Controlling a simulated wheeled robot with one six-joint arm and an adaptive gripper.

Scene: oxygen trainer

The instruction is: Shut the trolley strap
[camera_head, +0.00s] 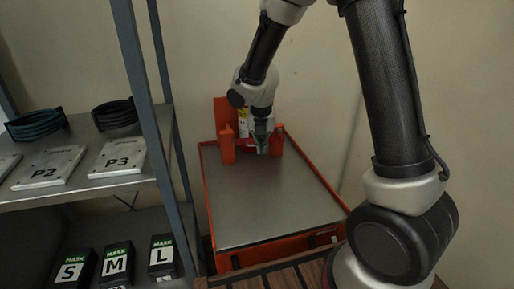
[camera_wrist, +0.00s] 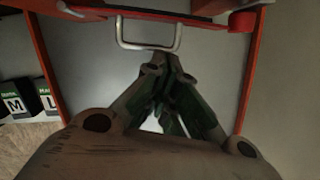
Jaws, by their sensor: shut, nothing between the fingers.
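The orange trolley (camera_head: 270,205) has a flat grey deck and two orange posts at its far end, a left post (camera_head: 227,145) and a right post (camera_head: 277,142). My gripper (camera_head: 262,152) is between the posts, nearer the right one, with its fingers shut and empty. In the wrist view, a red bar, which looks like the strap (camera_wrist: 195,21), crosses the top and carries a silver U-shaped handle (camera_wrist: 148,47). My fingertips (camera_wrist: 160,70) are just below that handle in the picture; I cannot tell whether they touch it. Whether the strap is latched is unclear.
A metal shelf (camera_head: 85,190) at the left holds P2 and P3 plates, coiled hoses and mask boxes (camera_head: 117,262). The trolley deck is clear. A wall is behind.

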